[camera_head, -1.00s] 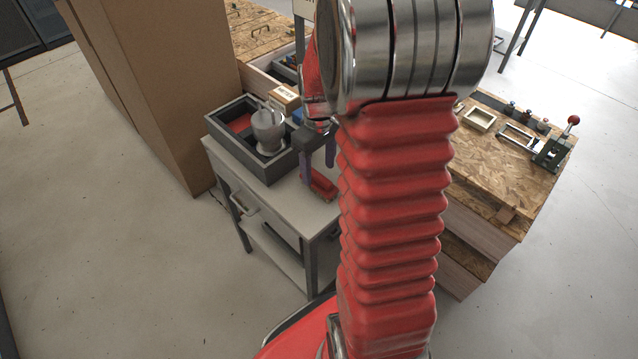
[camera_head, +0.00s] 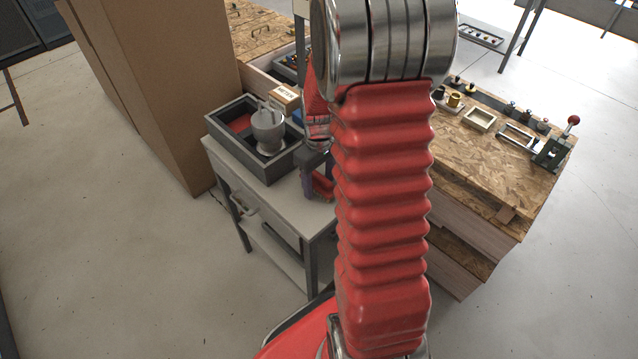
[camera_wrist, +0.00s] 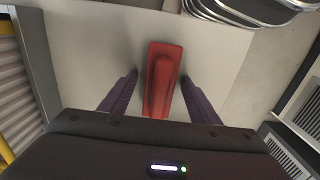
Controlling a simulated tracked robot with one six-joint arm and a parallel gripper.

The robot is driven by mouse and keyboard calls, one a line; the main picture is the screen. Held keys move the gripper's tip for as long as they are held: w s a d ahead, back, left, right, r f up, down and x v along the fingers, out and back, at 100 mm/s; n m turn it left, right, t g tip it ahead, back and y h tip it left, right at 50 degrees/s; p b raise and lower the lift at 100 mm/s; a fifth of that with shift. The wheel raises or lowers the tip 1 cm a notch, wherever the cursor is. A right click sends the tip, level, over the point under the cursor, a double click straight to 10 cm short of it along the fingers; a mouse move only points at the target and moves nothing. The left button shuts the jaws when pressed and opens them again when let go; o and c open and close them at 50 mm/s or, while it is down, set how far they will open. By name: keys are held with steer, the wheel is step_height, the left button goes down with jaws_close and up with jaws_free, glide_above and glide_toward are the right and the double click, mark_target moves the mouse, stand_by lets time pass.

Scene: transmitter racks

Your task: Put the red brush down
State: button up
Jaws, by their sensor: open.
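The red brush (camera_wrist: 163,75) lies on the light grey top of a small cart (camera_head: 268,207), and in the head view the brush (camera_head: 322,186) shows only in part beside my arm. My gripper (camera_wrist: 160,88) is open in the wrist view, with one purple finger on each side of the brush and a gap on both sides. In the head view my gripper (camera_head: 308,180) is at the brush, partly hidden by my arm.
A dark grey box (camera_head: 228,146) stands on the cart, with a grey mortar (camera_head: 268,130) in it. A small labelled carton (camera_head: 286,98) is behind it. A tall brown cabinet (camera_head: 160,90) stands to the left. A wooden workbench (camera_head: 490,150) with several fittings is to the right.

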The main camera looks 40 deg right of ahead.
mark_target(319, 175)
steer(key=shift+c, duration=0.7)
steer(key=c, duration=1.1)
step_height(319, 175, up, 10)
steer(key=shift+r, duration=0.1)
stand_by(0.5)
